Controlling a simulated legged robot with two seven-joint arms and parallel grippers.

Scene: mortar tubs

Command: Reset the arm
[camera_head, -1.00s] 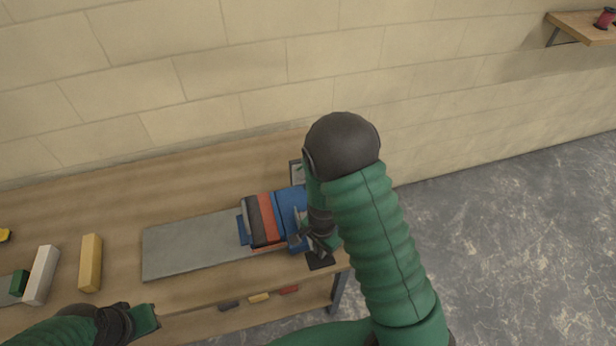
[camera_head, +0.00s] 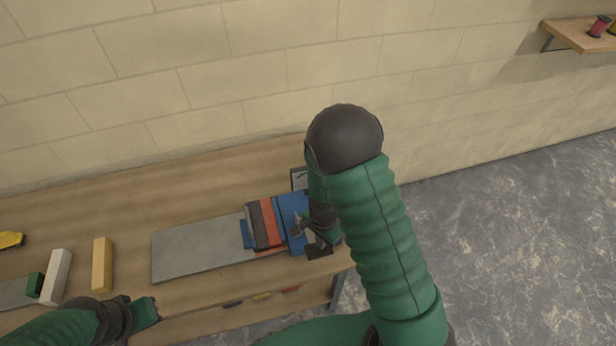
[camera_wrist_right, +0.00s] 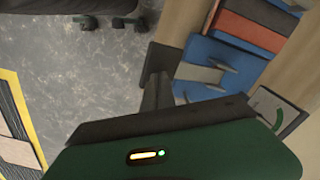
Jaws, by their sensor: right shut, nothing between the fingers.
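My right gripper (camera_head: 317,245) is shut and empty at the right end of the bench, beside a blue piece (camera_head: 290,212). In the right wrist view its dark fingers (camera_wrist_right: 157,88) are in front of the bench edge, near the blue piece (camera_wrist_right: 213,60). Whether they touch it I cannot tell. My right arm hides part of the bench end. My left gripper (camera_head: 146,312) is low at the left, over the bench's front edge; its fingers cannot be made out.
A grey slab (camera_head: 195,250), a yellow block (camera_head: 102,265) and a white block (camera_head: 56,277) are on the bench (camera_head: 150,205). A wall shelf (camera_head: 580,36) is at upper right.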

